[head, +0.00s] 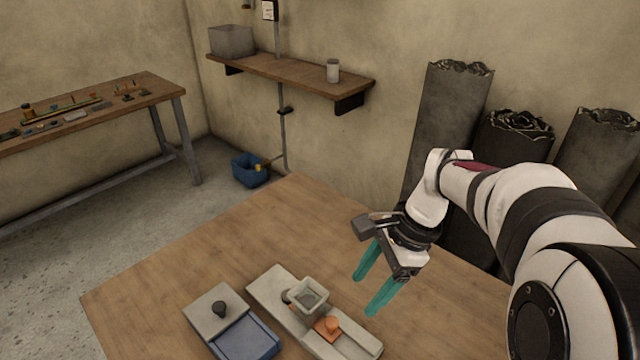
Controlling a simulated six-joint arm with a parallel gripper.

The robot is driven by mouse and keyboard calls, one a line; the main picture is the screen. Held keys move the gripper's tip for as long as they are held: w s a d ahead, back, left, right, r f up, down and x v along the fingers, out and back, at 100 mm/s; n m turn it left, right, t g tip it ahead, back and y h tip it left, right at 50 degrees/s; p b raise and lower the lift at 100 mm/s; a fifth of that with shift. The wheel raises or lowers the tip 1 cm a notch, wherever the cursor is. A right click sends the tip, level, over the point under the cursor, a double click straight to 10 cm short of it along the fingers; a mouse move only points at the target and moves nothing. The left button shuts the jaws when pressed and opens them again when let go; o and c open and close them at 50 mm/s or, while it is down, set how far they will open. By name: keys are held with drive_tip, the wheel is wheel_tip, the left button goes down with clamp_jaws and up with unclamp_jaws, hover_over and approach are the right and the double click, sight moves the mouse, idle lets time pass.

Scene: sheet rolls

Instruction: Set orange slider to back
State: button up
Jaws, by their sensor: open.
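The orange slider (328,326) is a small orange block with a round knob. It sits on a long pale grey base (355,343) on the wooden table, near the lower middle of the head view. A square grey cup-like piece (308,294) stands on the same base, just up and left of the slider. My gripper (370,287) has two teal fingers, spread apart with nothing between them. It hangs above the table, up and right of the slider, and is not touching it.
A grey box with a dark knob (219,309) and a blue tray section (247,341) lies left of the base. The wooden table (200,260) is clear behind them. Dark sheet rolls (450,110) stand at the wall behind my arm.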

drive_tip(key=m, duration=0.2)
approach(332, 321)
drive_tip(key=x, duration=0.8)
drive_tip(key=shift+f, duration=0.15)
drive_tip(key=shift+c, duration=0.2)
clamp_jaws()
